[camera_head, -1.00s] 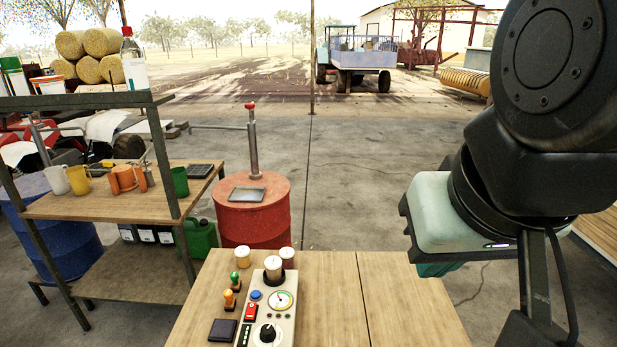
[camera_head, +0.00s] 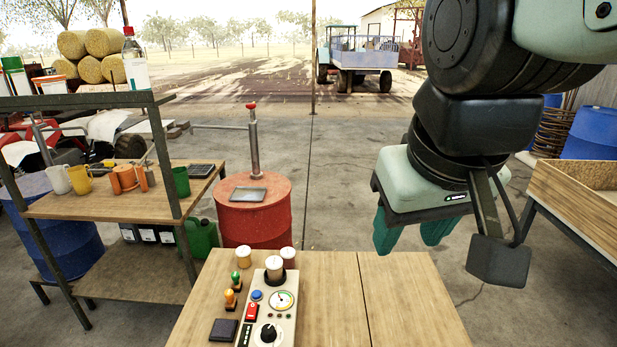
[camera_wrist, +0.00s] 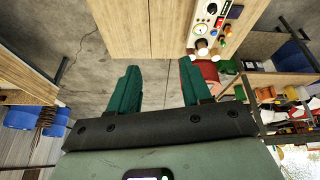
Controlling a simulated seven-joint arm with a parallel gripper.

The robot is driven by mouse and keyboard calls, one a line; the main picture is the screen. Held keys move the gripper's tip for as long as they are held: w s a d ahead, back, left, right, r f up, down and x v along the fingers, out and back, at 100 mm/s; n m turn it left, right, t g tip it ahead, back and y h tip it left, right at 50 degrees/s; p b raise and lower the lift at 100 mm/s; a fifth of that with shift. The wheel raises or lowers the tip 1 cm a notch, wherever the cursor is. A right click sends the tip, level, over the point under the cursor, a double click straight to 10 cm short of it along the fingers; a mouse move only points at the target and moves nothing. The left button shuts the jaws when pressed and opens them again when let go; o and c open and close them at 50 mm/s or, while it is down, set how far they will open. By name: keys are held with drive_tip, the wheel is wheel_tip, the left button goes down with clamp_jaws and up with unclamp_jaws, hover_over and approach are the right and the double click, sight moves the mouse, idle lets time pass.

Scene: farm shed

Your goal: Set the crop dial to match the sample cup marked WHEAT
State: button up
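A pale tester panel (camera_head: 252,334) lies on the wooden table, with a black crop dial (camera_head: 268,333) near its front end. The dial's markings are too small to read. A round gauge (camera_head: 282,300) sits farther back on it. A cup (camera_head: 273,266) stands at the panel's back end. Two more sample cups stand behind, one left (camera_head: 243,257) and one right (camera_head: 288,256); I cannot read a WHEAT mark on any. My gripper (camera_head: 412,240) is open and empty, above and right of the panel. In the wrist view its green fingers (camera_wrist: 160,85) are spread, with the panel at upper right.
On the panel are a red switch (camera_head: 251,312) and a blue button (camera_head: 257,295). Green and orange-handled stamps (camera_head: 231,299) and a dark pad (camera_head: 224,330) lie to its left. The table's right half (camera_head: 405,305) is clear. A shelf rack (camera_head: 110,208) stands left, a red drum (camera_head: 254,215) behind.

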drive_tip(key=shift+o, duration=0.8)
drive_tip(key=w+a+f+n+g, duration=0.2)
drive_tip(key=w+a+f+n, duration=0.1)
drive_tip(key=w, duration=0.5)
drive_tip(key=a+n, duration=0.1)
drive_tip(key=a, duration=0.1)
drive_tip(key=shift+w+a+f+h, duration=0.15)
drive_tip(key=shift+w+a+h, duration=0.15)
drive_tip(key=shift+a, duration=0.05)
drive_tip(key=n+g+h, duration=0.3)
drive_tip(key=n+h, duration=0.1)
drive_tip(key=n, duration=0.6)
hover_over(267, 328)
drive_tip(key=a, duration=0.4)
wheel_tip(267, 328, down, 25)
drive_tip(key=x, duration=1.1)
drive_tip(key=shift+w+a+f, duration=0.1)
drive_tip(key=shift+w+a, duration=0.05)
drive_tip(key=shift+a, duration=0.1)
drive_tip(key=c, duration=1)
